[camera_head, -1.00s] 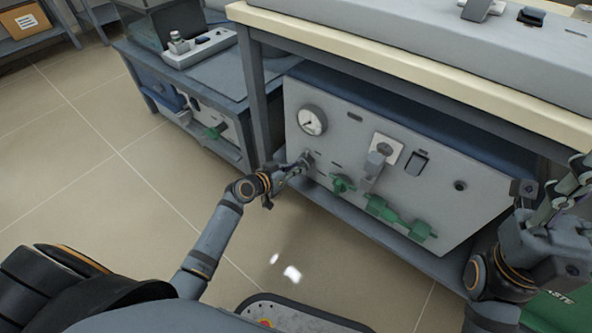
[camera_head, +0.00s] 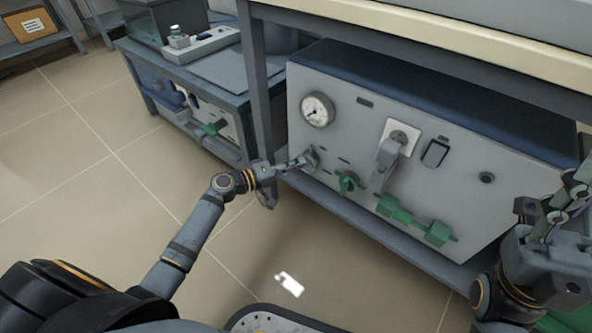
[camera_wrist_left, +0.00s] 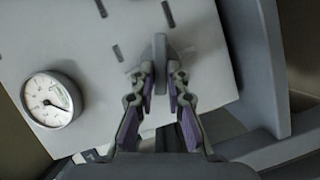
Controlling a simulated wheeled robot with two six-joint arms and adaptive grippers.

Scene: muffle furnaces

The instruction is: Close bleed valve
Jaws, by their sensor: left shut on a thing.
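The grey panel (camera_head: 345,140) stands on the low shelf with a small grey valve knob (camera_head: 312,156) at its left, below the gauge. My left gripper (camera_head: 298,163) is at this knob. In the left wrist view the knob's flat handle (camera_wrist_left: 160,60) sits between the two fingers of the left gripper (camera_wrist_left: 161,85), which are shut on it. No label shows on the knob. My right gripper (camera_head: 570,205) is at the right edge, apart from the panel; its finger opening is unclear.
A round gauge (camera_head: 317,109) is above the knob. Green valves (camera_head: 348,183) and a grey plug (camera_head: 388,155) are to its right. A table leg (camera_head: 256,90) stands close left of the panel. The tiled floor (camera_head: 110,195) at left is clear.

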